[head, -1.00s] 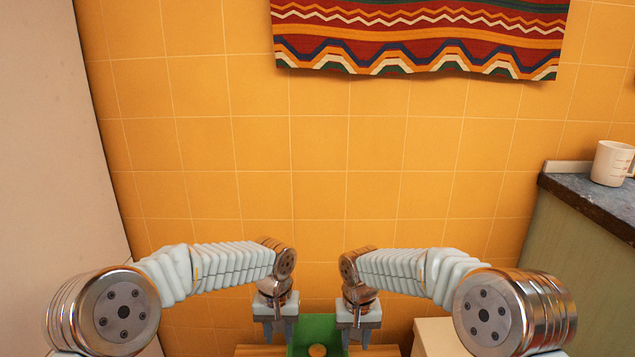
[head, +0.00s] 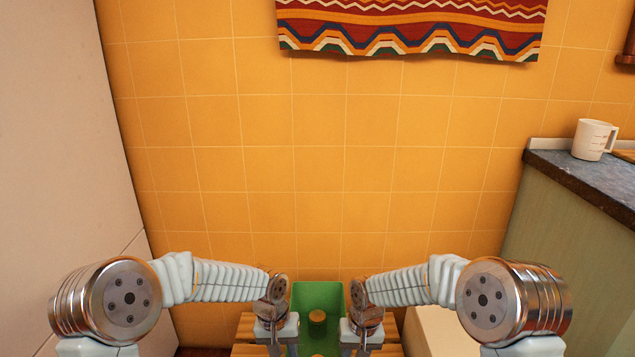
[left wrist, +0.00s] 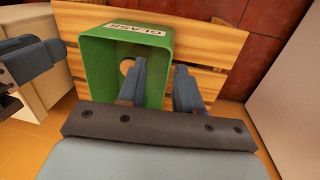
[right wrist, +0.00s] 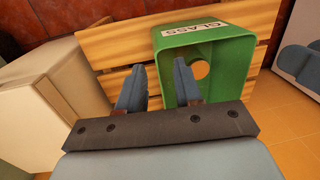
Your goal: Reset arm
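Wooden slats (right wrist: 120,48) lie around the bin. A cream box (head: 435,330) stands at the lower right. A pale panel (head: 50,140) is on the left. An orange tiled wall (head: 320,170) is behind.

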